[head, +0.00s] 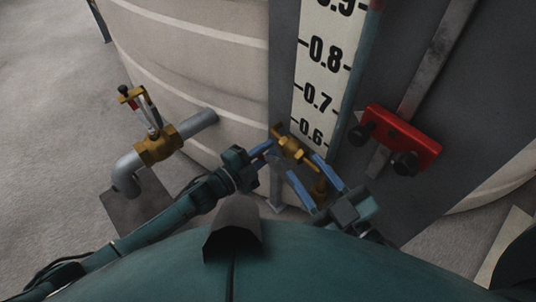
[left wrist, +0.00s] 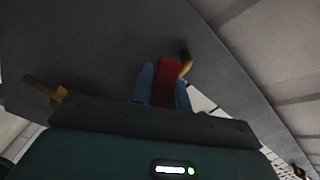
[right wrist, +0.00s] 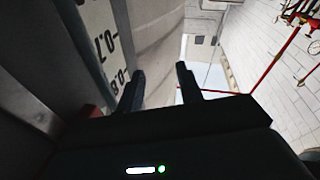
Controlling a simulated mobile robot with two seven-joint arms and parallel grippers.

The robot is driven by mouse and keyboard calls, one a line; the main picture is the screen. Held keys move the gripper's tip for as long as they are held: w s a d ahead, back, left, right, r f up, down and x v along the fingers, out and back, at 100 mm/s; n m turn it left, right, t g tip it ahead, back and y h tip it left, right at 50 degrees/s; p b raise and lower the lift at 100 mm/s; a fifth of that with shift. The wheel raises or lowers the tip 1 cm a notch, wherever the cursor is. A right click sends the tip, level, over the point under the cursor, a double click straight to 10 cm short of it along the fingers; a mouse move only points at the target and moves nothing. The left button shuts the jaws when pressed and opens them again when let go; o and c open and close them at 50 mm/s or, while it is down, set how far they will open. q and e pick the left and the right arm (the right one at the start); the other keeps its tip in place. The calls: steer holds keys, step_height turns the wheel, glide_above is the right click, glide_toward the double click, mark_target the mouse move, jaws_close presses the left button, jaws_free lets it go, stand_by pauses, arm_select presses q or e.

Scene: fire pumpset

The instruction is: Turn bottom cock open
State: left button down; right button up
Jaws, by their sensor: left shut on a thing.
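The brass bottom cock (head: 292,149) sits at the foot of the level gauge, with a further brass part below it, partly behind my right fingers. My left gripper (head: 264,151) reaches it from the left. In the left wrist view the left fingers (left wrist: 162,88) are shut on a red handle (left wrist: 167,78), with a bit of brass beside it. The handle is hidden in the head view. My right gripper (head: 314,181) is open just below and right of the cock. In the right wrist view its fingers (right wrist: 160,88) are apart with nothing between them.
The white gauge scale (head: 321,75) rises above the cock. A red block with black knobs (head: 401,139) is on the right. A larger brass valve (head: 157,146) on a grey pipe stands at left. The pale tank (head: 205,60) is behind.

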arm_select(q)
steer(key=shift+w+a+r+m+p, duration=0.15)
steer(key=shift+r+m, duration=0.3)
steer(key=shift+m, duration=0.45)
steer(key=shift+r+m+p, duration=0.15)
steer(key=shift+r+m, duration=0.25)
steer(key=shift+m, duration=0.5)
steer(key=shift+w+a+r+m+p, duration=0.15)
steer(key=shift+r+m, duration=0.3)
steer(key=shift+m, duration=0.45)
arm_select(e)
steer(key=shift+w+d, duration=0.1)
steer(key=shift+d, duration=0.1)
arm_select(q)
steer(key=shift+d, duration=0.1)
steer(key=c, duration=1.3)
jaws_free()
steer(key=shift+r, duration=0.1)
steer(key=shift+c, duration=0.2)
steer(key=shift+s, duration=0.1)
